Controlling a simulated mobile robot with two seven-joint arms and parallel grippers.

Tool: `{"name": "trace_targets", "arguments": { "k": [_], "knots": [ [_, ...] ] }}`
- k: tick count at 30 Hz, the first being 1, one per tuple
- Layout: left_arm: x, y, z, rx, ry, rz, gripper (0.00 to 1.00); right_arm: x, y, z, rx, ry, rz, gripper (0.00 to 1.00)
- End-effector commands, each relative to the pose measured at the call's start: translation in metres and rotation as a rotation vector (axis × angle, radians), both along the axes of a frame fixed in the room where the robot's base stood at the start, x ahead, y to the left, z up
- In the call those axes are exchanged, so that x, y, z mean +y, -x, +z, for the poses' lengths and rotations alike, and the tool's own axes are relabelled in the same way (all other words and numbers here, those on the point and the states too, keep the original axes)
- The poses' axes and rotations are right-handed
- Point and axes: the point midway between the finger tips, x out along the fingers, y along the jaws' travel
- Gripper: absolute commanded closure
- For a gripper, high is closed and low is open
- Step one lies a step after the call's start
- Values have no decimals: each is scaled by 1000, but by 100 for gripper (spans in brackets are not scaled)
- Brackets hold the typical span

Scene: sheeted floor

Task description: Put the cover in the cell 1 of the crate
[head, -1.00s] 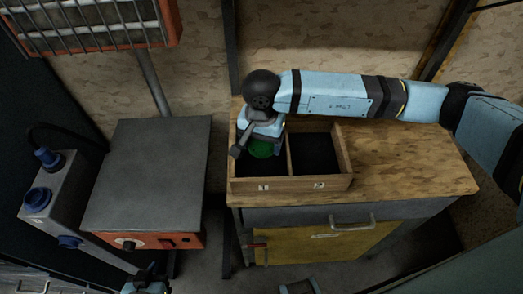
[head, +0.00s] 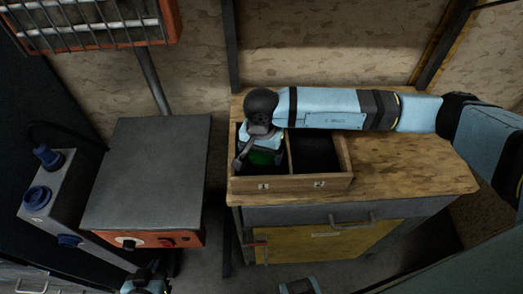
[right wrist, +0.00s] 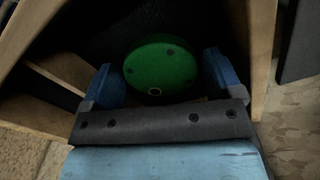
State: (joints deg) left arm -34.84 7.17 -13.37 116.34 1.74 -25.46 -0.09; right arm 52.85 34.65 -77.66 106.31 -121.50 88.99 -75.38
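The green round cover (head: 262,157) is inside cell 1, the left cell of the wooden crate (head: 290,183). In the right wrist view the cover (right wrist: 160,66) lies between the two blue fingers of my right gripper (right wrist: 163,80), with narrow dark gaps at its sides. The right gripper (head: 252,155) is open and reaches down into cell 1, partly hiding the cover in the head view. My left gripper (head: 148,284) shows only in part at the bottom edge, away from the crate; its fingers cannot be made out.
The crate stands on the left part of a wooden-topped cabinet (head: 410,165). Cell 2 (head: 315,153), on the right, looks dark and empty. A grey-topped machine (head: 148,170) stands left of the cabinet across a narrow gap. The worktop right of the crate is clear.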

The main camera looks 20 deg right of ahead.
Motion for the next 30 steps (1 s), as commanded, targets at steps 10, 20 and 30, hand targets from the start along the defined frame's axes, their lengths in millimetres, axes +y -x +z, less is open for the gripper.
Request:
{"name": "trace_targets", "arguments": {
  "k": [10,20,30],
  "knots": [
    [0,-1,3,-7,-1,-1,100,0,-1,22,-5,-1,2,14],
    [0,1,-6,7,0,0,100,0,-1,93,-5,0,1,14],
    [0,-1,-2,-1,4,0,100,0,0,123,-1,0,0,14]
  ]
}}
